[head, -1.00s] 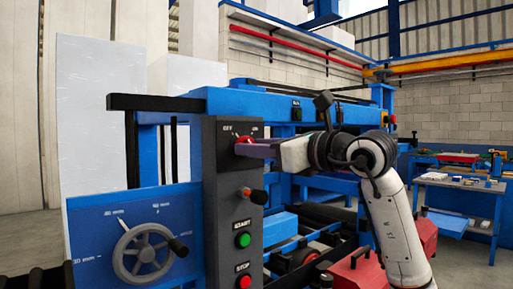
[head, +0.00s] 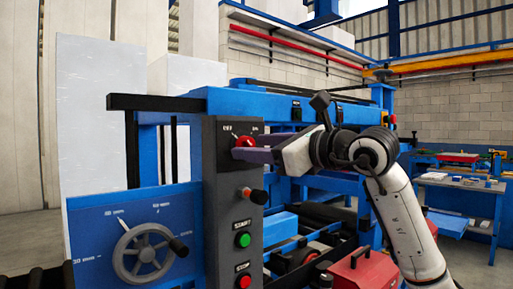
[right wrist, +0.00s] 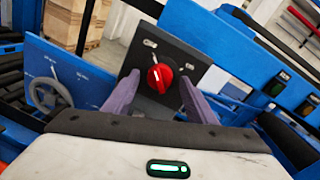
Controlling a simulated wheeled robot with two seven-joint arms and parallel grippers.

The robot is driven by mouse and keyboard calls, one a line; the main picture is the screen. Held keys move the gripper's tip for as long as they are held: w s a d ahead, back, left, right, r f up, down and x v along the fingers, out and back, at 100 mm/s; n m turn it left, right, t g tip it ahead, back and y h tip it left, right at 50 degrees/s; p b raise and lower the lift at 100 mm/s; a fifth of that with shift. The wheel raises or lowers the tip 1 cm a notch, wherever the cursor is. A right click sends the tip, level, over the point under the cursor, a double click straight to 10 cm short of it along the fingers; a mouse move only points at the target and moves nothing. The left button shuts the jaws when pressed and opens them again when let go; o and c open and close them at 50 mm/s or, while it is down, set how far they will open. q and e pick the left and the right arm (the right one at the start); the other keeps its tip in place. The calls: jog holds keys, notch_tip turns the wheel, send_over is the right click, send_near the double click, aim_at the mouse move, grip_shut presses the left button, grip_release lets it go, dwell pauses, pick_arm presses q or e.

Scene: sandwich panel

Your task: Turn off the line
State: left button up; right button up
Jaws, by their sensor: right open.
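A dark control panel (head: 222,180) stands on the blue machine. At its top is a red rotary switch (head: 243,143) with OFF marked at its upper left. My right gripper (head: 240,154) is at the switch, its purple fingers reaching toward the panel. In the right wrist view the red switch (right wrist: 160,77) lies between the two open fingers (right wrist: 156,100), with gaps on both sides. Below the switch are a red-tipped lever, a green START button (head: 243,240) and a red STOP button (head: 244,282). My left gripper is out of view.
A blue plate with a grey handwheel (head: 143,252) and a thickness scale is left of the panel. Blue machine beams and rollers lie behind and right. A red toolbox (head: 365,272) sits below my right arm. A blue workbench (head: 460,185) stands farther right.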

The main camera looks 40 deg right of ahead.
jog(key=s+d+b, duration=0.1)
jog(key=s+b, duration=0.2)
jog(key=s, duration=0.7)
jog(key=shift+d+r, duration=0.15)
jog(key=shift+d, duration=0.15)
